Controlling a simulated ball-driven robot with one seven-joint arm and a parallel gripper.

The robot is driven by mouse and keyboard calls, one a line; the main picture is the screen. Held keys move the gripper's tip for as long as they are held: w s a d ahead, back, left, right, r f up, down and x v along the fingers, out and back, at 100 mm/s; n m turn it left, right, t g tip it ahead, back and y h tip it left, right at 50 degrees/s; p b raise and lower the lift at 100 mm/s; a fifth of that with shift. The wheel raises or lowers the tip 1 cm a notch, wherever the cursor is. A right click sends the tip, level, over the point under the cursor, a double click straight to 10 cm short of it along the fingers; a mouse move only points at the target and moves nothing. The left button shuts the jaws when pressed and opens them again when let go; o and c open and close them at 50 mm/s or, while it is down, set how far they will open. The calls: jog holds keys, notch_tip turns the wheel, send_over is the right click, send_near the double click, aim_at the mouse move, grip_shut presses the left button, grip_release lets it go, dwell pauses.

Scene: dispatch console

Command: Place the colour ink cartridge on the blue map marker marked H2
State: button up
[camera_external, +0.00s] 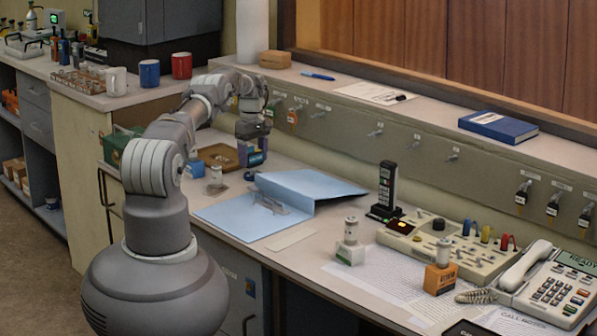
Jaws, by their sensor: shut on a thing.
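My gripper (252,137) is at the back left of the console desk, pointing down. It is shut on a small dark blue and purple block (257,158), which looks like the colour ink cartridge; its label is too small to read. The block is just above or at the desk; I cannot tell whether it touches. I cannot make out a blue map marker marked H2.
An open blue folder (245,217) lies in front of the gripper. A brown tray (219,156) and a small cylinder (215,176) stand left of it. A black handset (386,188), a control panel (455,245) and a telephone (555,285) crowd the right. A raised shelf runs behind.

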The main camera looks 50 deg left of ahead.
jog(key=o, duration=1)
jog(key=shift+o, duration=0.2)
notch_tip(320, 180, up, 12)
jog(key=p, duration=0.4)
jog(key=shift+w+r, duration=0.1)
jog(key=shift+r, duration=0.1)
jog(key=w+d+r+m+t+y, duration=0.1)
jog(key=w+d+r+m+t, duration=0.15)
jog(key=d+r, duration=0.6)
jog(key=w+d+r+m+t, duration=0.1)
jog(key=d+r+m+t, duration=0.15)
jog(key=r, duration=1.05)
jog(key=w+d+r+m+t+y, duration=0.1)
jog(key=w+d+r+m, duration=0.15)
jog(key=d+r, duration=0.6)
jog(key=s+d+r+m+t, duration=0.2)
jog(key=s+d+r, duration=0.2)
jog(key=r, duration=0.5)
jog(key=s+d+r+m+t, duration=0.2)
jog(key=s+d+r+m, duration=0.15)
jog(key=r, duration=0.45)
jog(key=s+d+r+m+t+h, duration=0.1)
jog(key=s+d+r+m+t, duration=0.1)
jog(key=s+d+r, duration=0.3)
jog(key=s+d+r+m+t+h, duration=0.1)
jog(key=s+d+r+m+t, duration=0.2)
jog(key=s+d+r, duration=0.3)
jog(key=s+r, duration=0.3)
jog(key=s, duration=0.1)
jog(key=shift+s, duration=0.35)
